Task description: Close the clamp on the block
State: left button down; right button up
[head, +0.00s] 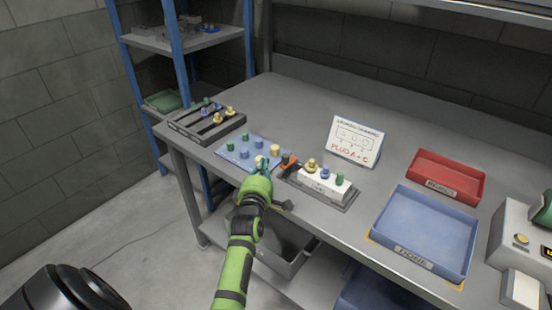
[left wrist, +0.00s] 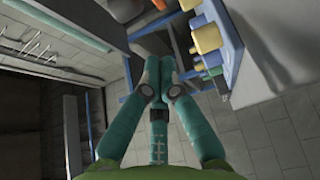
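My left gripper (head: 262,165) is just left of the handle, over the front of the blue plug mat (head: 233,151). I cannot tell whether it touches the handle. In the left wrist view its teal fingers (left wrist: 158,72) are together, with nothing visible between them. My right gripper is not in view.
A grey slotted rack (head: 190,128) with plugs stands at the left end. A card (head: 355,140) reading "PLUG A + C" stands behind the block. A blue tray (head: 420,259) and a red tray (head: 468,190) are at the right. The back middle of the table is clear.

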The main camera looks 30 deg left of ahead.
pick_arm(q)
jog(key=x, duration=0.6)
jog(key=shift+w+a+r, duration=0.15)
jog(key=shift+w, duration=0.05)
jog(key=d+p, duration=0.1)
jog(key=d, duration=0.1)
jog(key=s+d+p, duration=0.1)
jog(key=d, duration=0.1)
jog(key=shift+s, duration=0.2)
jog(key=shift+d, duration=0.1)
jog(key=shift+f, duration=0.2)
